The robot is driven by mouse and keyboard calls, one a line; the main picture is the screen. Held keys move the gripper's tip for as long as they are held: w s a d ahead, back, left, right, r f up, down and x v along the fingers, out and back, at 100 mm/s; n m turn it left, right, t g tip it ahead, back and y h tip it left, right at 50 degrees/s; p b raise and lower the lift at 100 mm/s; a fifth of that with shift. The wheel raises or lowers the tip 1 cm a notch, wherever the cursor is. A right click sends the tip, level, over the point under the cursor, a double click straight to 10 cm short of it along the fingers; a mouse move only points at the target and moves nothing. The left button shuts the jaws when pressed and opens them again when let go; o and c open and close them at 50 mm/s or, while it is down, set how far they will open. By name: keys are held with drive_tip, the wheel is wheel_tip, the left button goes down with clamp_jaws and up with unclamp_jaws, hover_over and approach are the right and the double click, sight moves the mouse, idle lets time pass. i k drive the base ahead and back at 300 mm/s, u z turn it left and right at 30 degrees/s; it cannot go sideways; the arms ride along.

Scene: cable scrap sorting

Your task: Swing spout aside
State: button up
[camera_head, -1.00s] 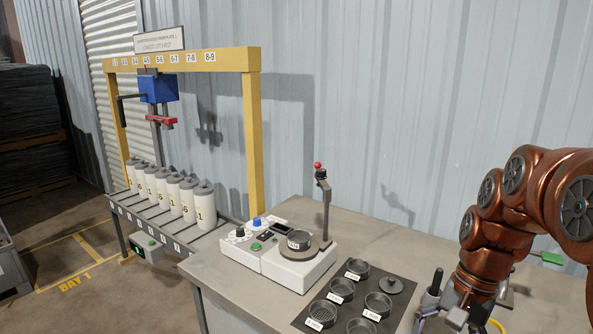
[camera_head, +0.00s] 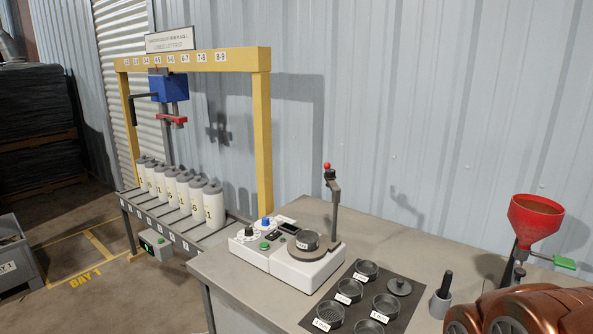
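A red funnel (camera_head: 534,222) stands on a dark post at the right end of the grey workbench. A green tab (camera_head: 564,263) sticks out on a thin arm to its right. A dark fitting shows under the funnel; whether it is the spout I cannot tell, and its lower part is hidden by my copper arm. Only arm links show, in the bottom right corner; my gripper is out of view.
A white machine (camera_head: 306,268) with an upright red-knobbed lever stands on the bench (camera_head: 236,284). A dark mat (camera_head: 394,325) holds several labelled sieves. A cup with a dark handle (camera_head: 441,297) is near the funnel. A yellow frame (camera_head: 263,150) with several white canisters stands left.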

sight(518, 272)
drive_tip(key=z, duration=0.55)
drive_tip(key=k, duration=0.65)
drive_tip(key=u, duration=1.05)
drive_tip(key=i, duration=1.15)
drive_tip(key=z, duration=0.85)
drive_tip(key=i, duration=0.3)
drive_tip(key=z, duration=0.25)
